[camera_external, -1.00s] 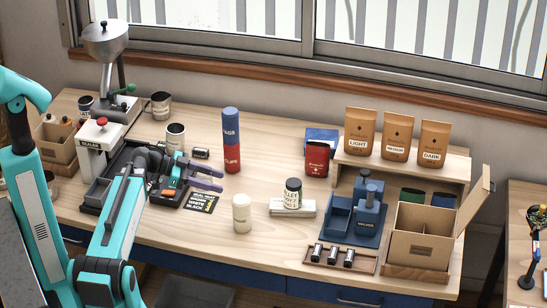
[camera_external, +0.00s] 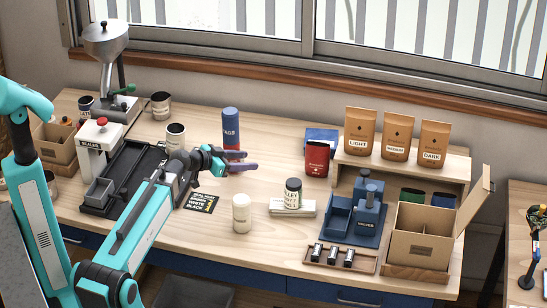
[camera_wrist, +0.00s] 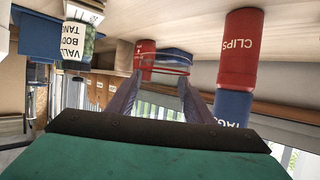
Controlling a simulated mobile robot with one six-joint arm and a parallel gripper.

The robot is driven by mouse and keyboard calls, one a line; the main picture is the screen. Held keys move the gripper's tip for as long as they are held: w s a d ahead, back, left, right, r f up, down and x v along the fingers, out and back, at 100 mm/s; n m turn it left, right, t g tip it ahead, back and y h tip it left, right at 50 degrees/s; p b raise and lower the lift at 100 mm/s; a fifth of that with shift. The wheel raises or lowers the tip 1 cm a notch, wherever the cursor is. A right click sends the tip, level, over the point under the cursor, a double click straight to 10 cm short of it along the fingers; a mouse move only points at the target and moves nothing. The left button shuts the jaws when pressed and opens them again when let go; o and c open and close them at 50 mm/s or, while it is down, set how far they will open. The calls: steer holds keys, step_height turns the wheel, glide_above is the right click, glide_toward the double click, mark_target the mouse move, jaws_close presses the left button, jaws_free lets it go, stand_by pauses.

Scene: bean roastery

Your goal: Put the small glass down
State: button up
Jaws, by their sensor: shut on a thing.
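My gripper (camera_external: 243,168) is over the middle of the table, in front of the tall blue and red canister (camera_external: 231,125). It also shows in the wrist view (camera_wrist: 158,82), with its two purple fingers closed on a small clear glass (camera_wrist: 163,72). The glass is see-through, so its outline is faint against the red pouch and blue box behind it. In the external view I cannot make out the glass. The gripper appears raised above the tabletop (camera_external: 270,180); the exact height is hard to tell.
A cream jar (camera_external: 241,214) stands in front of the gripper. To the right, a labelled jar (camera_external: 293,194) stands on a pale block, near a blue press (camera_external: 362,225) and an open cardboard box (camera_external: 418,250). A red pouch (camera_external: 317,158) stands behind. Bare wood lies between canister and pouch.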

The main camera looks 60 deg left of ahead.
steer(key=shift+w+a+r+y, duration=0.1)
steer(key=shift+w+r+y, duration=0.15)
steer(key=shift+w, duration=0.2)
steer(key=shift+f, duration=0.15)
steer(key=p, duration=0.1)
glide_above(247, 189)
steer(key=shift+f, duration=2.85)
steer(key=shift+f, duration=0.1)
steer(key=shift+f+p, duration=0.6)
steer(key=shift+f, duration=1.4)
steer(key=shift+f+b, duration=0.15)
steer(key=shift+b, duration=0.2)
steer(key=o, duration=1.1)
